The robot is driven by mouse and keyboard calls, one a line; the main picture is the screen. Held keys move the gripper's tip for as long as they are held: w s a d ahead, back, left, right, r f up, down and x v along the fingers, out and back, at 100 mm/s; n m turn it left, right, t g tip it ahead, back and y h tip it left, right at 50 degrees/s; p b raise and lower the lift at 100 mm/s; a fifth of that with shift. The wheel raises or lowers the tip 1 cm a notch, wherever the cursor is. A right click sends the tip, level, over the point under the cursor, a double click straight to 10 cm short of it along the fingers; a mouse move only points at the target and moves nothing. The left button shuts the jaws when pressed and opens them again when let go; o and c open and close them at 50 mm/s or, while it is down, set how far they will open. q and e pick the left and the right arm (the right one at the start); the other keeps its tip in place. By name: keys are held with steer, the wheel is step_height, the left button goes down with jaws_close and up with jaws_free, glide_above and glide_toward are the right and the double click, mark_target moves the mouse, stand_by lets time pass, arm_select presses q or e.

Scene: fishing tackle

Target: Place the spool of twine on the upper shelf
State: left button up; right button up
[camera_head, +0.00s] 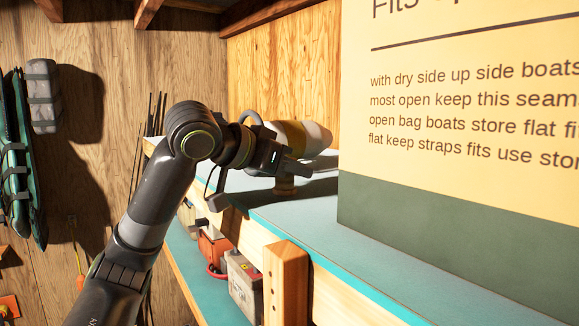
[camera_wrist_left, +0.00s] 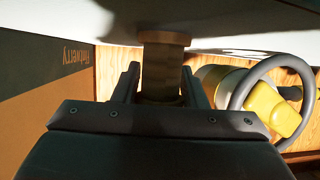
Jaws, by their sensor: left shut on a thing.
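The spool of twine (camera_head: 285,187) is a small brown cylinder at the upper shelf (camera_head: 262,205), just left of a big printed box. In the left wrist view the spool (camera_wrist_left: 163,62) stands between the two dark fingers, its far end against or very close to the pale shelf surface (camera_wrist_left: 215,25). I cannot tell if it bears on the shelf. My left gripper (camera_head: 290,170) is shut on the spool, and it also shows in the left wrist view (camera_wrist_left: 162,88). Its fingers hide part of the spool. My right gripper is not in view.
The big yellow and green box (camera_head: 450,215) stands close to the right of the gripper. A white and yellow rounded thing (camera_head: 316,134) lies behind it. A red box (camera_head: 213,245) and a battery (camera_head: 244,275) sit on the lower shelf.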

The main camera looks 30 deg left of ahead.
arm_select(q)
steer(key=shift+d+f, duration=0.1)
steer(key=o, duration=1)
steer(key=shift+s, duration=0.1)
steer(key=shift+s+a+r+b, duration=0.2)
steer(key=shift+s+r+b, duration=0.05)
steer(key=shift+s+b, duration=0.15)
steer(key=b+v, duration=0.3)
steer(key=v, duration=0.6)
steer(key=shift+s+a+r, duration=0.15)
steer(key=shift+s, duration=0.15)
steer(key=shift+s+a+r+b, duration=0.1)
steer(key=shift+s+r+b, duration=0.25)
steer(key=shift+s, duration=0.2)
